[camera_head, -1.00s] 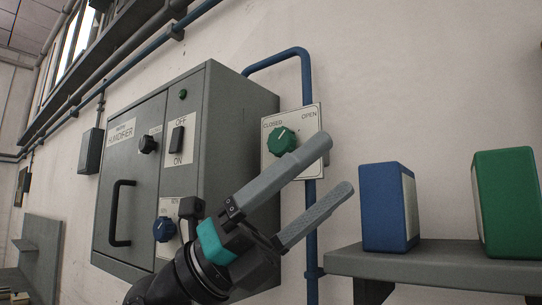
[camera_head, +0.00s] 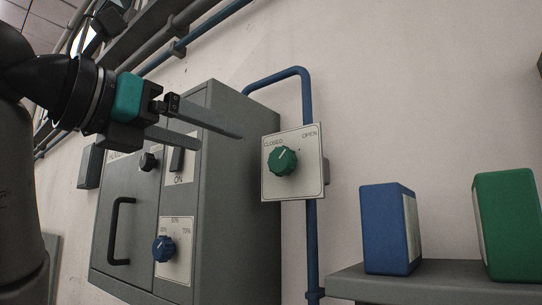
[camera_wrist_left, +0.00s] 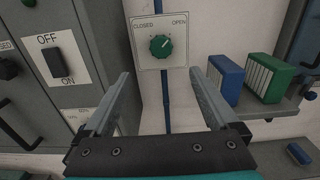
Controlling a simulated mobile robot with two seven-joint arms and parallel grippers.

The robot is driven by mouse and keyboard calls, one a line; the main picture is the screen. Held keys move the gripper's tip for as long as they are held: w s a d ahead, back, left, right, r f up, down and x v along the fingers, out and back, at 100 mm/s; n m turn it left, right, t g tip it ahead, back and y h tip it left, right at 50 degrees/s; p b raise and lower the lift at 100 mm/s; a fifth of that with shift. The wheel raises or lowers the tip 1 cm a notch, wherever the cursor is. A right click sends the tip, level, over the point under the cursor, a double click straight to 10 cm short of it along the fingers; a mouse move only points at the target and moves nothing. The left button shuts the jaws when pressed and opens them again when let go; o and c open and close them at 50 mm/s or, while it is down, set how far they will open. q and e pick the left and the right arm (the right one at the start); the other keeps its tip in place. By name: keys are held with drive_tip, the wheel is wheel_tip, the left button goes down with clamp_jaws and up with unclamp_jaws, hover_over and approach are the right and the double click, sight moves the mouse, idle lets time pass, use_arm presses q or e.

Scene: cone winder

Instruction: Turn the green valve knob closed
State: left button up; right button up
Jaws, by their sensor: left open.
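The green valve knob (camera_head: 283,161) sits on a pale square plate (camera_head: 309,181) marked CLOSED at left and OPEN at right. It also shows in the left wrist view (camera_wrist_left: 160,47), where its white pointer line leans to the upper right, towards OPEN. My left gripper (camera_head: 221,141) comes in from the upper left, in front of the grey cabinet. Its two fingers are apart and empty, and they do not touch the knob. In the left wrist view the knob lies beyond and between the fingertips (camera_wrist_left: 162,73). My right gripper is not in view.
The grey humidifier cabinet (camera_head: 232,230) stands left of the plate, with a black handle (camera_head: 120,230) and a blue knob (camera_head: 164,249). A blue pipe (camera_head: 312,245) runs behind the plate. Blue (camera_head: 385,230) and green (camera_head: 508,225) binders stand on a shelf at right.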

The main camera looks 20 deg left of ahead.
sight(278, 159)
use_arm(q)
drive_tip(key=p+x, duration=0.4)
drive_tip(key=x, duration=1)
drive_tip(key=shift+w+d+f, duration=0.15)
drive_tip(key=shift+w, duration=0.05)
drive_tip(key=shift+c, duration=0.3)
drive_tip(key=c, duration=1.3)
